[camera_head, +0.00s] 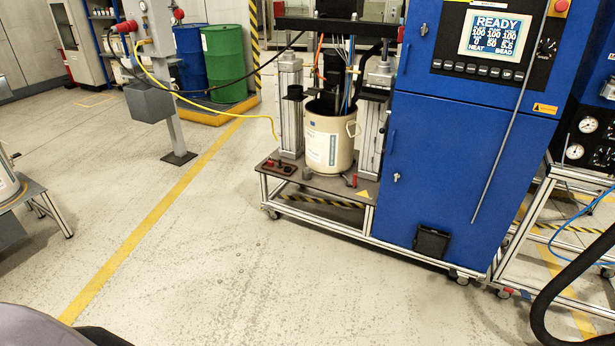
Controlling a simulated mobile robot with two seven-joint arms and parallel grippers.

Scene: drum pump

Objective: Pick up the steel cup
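I cannot make out a steel cup for certain. Neither of my grippers is in view.
A blue cabinet (460,150) with a READY display stands right of the pail. A grey post (172,125) holds a yellow hose. Blue (190,60) and green (225,65) drums stand behind. A cart (30,192) is at the left edge. The middle floor is clear.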

